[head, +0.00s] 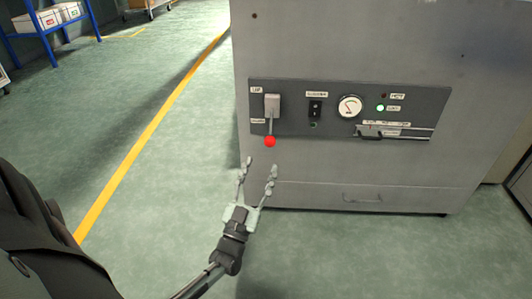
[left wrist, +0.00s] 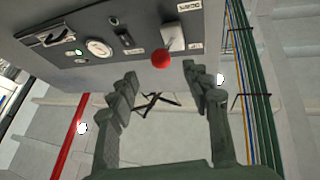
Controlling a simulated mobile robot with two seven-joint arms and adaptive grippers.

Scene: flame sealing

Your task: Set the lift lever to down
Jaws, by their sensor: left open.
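The lift lever (head: 270,127) is a thin rod with a red ball knob (head: 269,141), on a light grey block (head: 272,105) at the left of the dark control panel (head: 350,146). The rod points down in the head view. In the left wrist view the red knob (left wrist: 161,59) shows beyond the fingers. My left gripper (head: 259,168) is open and empty, just below the knob in the head view and apart from it. It also shows in the left wrist view (left wrist: 160,80). My right gripper is not in view.
The panel also carries a black switch (head: 315,108), a round gauge (head: 349,107), a lit green lamp (head: 380,108) and a handle (head: 372,135). The grey cabinet (head: 420,170) has a lower drawer. The green floor (head: 190,150) left of it is clear. A blue rack (head: 42,30) stands far left.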

